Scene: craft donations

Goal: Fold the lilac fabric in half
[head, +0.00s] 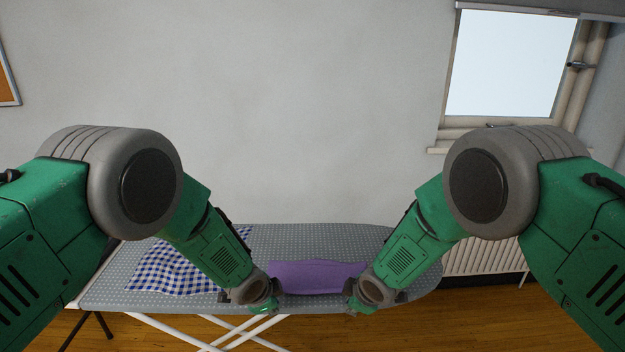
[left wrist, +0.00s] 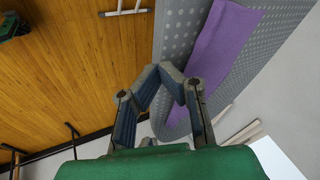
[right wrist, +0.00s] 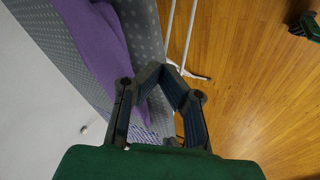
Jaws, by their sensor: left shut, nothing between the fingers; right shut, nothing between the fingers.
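The lilac fabric (head: 318,275) lies on the grey dotted ironing board (head: 310,240), between my two grippers in the head view. It shows as a flat, long band along the board's front part. My left gripper (head: 268,304) is at the fabric's left end, by the board's front edge. Its fingertips meet with nothing between them in the left wrist view (left wrist: 168,70), beside the fabric (left wrist: 222,45). My right gripper (head: 352,304) is at the right end. In the right wrist view its fingertips (right wrist: 160,70) are also together and empty, beside the fabric (right wrist: 95,40). My forearms hide parts of the fabric's ends.
A blue and white checked cloth (head: 175,274) lies on the board's left part, left of my left gripper. A radiator (head: 485,258) stands against the wall at right, below the window. The wooden floor shows in front of the board, with the board's white legs.

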